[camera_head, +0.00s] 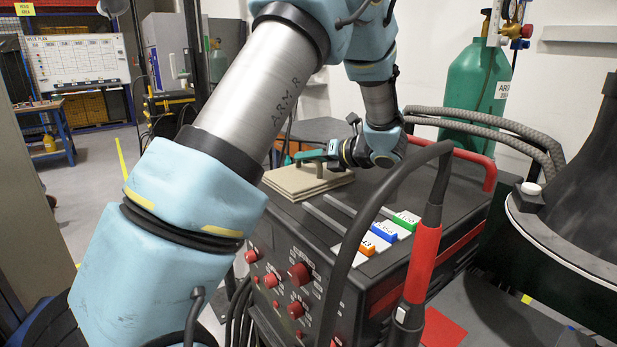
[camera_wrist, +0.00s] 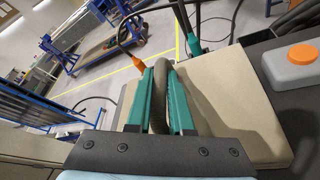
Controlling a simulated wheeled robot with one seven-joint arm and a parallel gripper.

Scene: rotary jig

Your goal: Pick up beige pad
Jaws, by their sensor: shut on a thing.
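The beige pad (camera_head: 300,182) lies at the top of a small stack of flat beige slabs on the dark machine's top, toward its left end. It fills the right of the wrist view (camera_wrist: 232,108). My gripper (camera_head: 312,156) is low over the stack, its teal fingers just above the pad's top. In the wrist view my gripper (camera_wrist: 166,95) is shut on a dark rounded bar between the fingers, which looks like a handle on the pad. I cannot tell whether the top pad is clear of the slabs below.
The machine's top (camera_head: 440,185) holds grey strips with orange, blue and green tags. A red-sleeved cable (camera_head: 422,262) arches in front. A green gas cylinder (camera_head: 470,90) and grey hoses stand behind. A dark conical body (camera_head: 590,150) is at the right.

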